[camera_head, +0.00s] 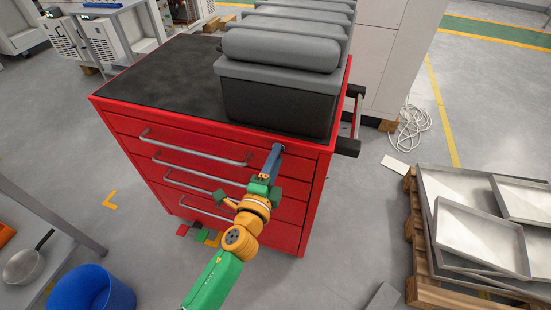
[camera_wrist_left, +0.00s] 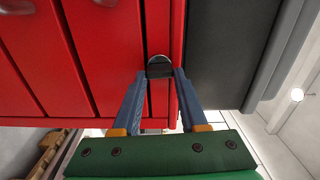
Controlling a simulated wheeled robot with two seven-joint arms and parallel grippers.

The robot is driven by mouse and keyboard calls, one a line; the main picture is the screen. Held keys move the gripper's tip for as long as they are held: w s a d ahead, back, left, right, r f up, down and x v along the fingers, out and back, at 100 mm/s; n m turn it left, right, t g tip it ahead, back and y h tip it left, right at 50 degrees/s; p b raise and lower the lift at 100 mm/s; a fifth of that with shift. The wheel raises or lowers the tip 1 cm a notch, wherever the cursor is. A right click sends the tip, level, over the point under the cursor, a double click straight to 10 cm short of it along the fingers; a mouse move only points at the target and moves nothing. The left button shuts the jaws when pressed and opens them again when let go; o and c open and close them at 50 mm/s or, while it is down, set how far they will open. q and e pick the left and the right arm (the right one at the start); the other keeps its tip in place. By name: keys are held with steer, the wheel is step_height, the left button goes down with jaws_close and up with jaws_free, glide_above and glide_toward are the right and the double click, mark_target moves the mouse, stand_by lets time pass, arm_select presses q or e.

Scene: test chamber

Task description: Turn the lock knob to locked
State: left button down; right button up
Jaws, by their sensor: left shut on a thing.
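The lock knob (camera_wrist_left: 160,66) is a small dark knob with a lighter rim on the front of the red tool cabinet (camera_head: 312,190). It sits near the top right corner of the drawer front in the head view, mostly hidden there by my fingers. My left gripper (camera_head: 274,156) reaches up to it with blue fingers. In the left wrist view the fingertips of the left gripper (camera_wrist_left: 160,76) touch the knob on both sides, shut on it. Which way the knob is turned I cannot tell. My right gripper is not in view.
Grey cases (camera_head: 280,95) stand on the black cabinet top (camera_head: 160,75). Drawer handles (camera_head: 195,149) stick out left of my gripper. A pallet with metal trays (camera_head: 480,235) is at the right, a blue bin (camera_head: 90,290) at the lower left.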

arm_select(q)
steer(key=shift+m, duration=0.5)
steer(key=shift+c, duration=2.2)
jaws_free()
steer(key=v, duration=0.7)
